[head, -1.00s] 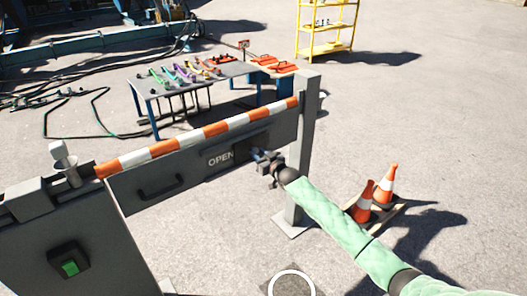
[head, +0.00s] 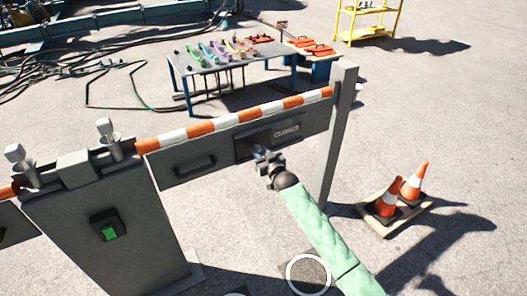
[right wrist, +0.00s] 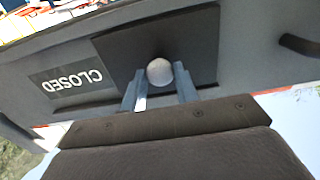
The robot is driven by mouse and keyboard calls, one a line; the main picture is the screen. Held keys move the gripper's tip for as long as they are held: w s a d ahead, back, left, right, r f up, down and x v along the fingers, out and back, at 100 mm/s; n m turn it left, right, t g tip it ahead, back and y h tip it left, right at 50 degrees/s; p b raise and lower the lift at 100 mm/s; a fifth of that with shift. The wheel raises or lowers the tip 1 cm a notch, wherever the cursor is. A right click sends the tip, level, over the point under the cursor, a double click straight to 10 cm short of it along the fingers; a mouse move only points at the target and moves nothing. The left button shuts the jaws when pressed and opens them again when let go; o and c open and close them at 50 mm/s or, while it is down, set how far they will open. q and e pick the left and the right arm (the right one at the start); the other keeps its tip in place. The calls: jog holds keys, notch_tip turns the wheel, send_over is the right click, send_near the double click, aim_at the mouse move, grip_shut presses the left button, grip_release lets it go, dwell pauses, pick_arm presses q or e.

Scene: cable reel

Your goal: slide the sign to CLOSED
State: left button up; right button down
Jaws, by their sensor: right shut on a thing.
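The sign (head: 286,133) on the grey barrier panel shows the word CLOSED. A dark sliding plate (head: 246,147) sits just left of the word. In the right wrist view CLOSED appears upside down (right wrist: 72,82), beside the dark plate (right wrist: 199,40). A round pale knob (right wrist: 160,71) stands out from the plate. My right gripper (head: 266,157) is at the plate, its fingers (right wrist: 158,88) shut on the knob from both sides. In the head view the knob is mostly hidden by the gripper. My left gripper is not in view.
A grey post (head: 337,135) stands at the barrier's right end. A grey cabinet (head: 110,205) with a green button (head: 109,232) stands at left. Traffic cones (head: 387,197) stand on a pallet at right. A tool table (head: 225,75) is behind the barrier.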

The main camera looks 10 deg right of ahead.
jog(key=shift+s+a, duration=0.1)
jog(key=shift+a, duration=0.1)
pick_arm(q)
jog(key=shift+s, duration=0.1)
pick_arm(e)
jog(key=c, duration=1)
grip_release()
jog(key=shift+a, duration=0.1)
jog(key=shift+c, duration=0.2)
jog(key=shift+s+d+f, duration=0.15)
jog(key=shift+s+d, duration=0.1)
jog(key=shift+s, duration=0.1)
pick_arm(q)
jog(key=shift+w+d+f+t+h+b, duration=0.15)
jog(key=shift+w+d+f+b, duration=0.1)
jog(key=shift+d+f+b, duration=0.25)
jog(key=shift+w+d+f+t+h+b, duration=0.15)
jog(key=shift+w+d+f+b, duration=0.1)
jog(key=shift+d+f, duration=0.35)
pick_arm(e)
jog(key=v, duration=0.7)
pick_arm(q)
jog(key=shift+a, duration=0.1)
pick_arm(e)
jog(key=shift+a, duration=0.1)
